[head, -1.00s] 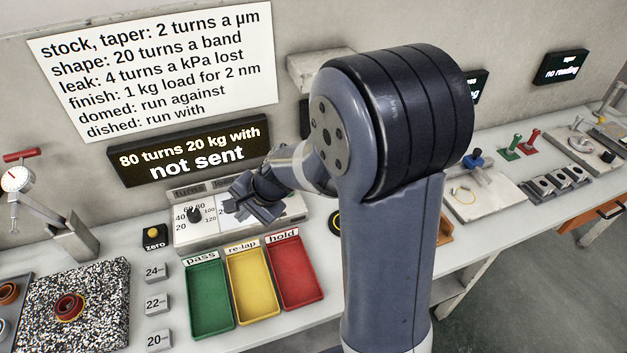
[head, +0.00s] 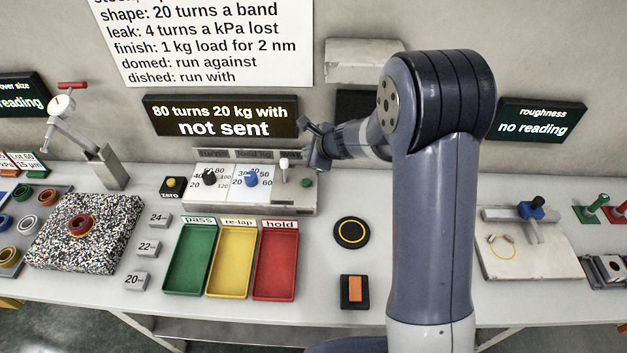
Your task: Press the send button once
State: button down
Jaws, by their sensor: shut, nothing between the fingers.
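The control box (head: 240,202) stands on the bench below the display. It carries a black knob (head: 210,177), a blue knob (head: 250,179), a small white-topped lever (head: 283,165) and a green button (head: 306,182) at its right end. The green button looks like the send button, but I can read no label on it. The display (head: 222,118) reads "80 turns 20 kg with not sent". My gripper (head: 313,146) is shut and empty. In the picture it sits just above the green button, apart from it, near the box's back right corner.
Green (head: 190,262), yellow (head: 231,262) and red (head: 276,265) trays lie in front of the box. A black zero button block (head: 172,187) stands to its left. A round black pad (head: 351,233) and an orange-topped block (head: 354,291) lie to the right.

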aim_at(309, 183)
notch_tip(309, 183, down, 9)
jog(key=b, duration=0.8)
jog(key=shift+r, duration=0.1)
dwell(1.9)
jog(key=shift+f+b, duration=0.4)
jog(key=shift+b, duration=0.25)
jog(key=shift+f+b, duration=0.5)
jog(key=shift+b, duration=0.05)
dwell(0.4)
dwell(0.4)
jog(key=shift+r+p, duration=0.8)
jog(key=shift+r, duration=0.15)
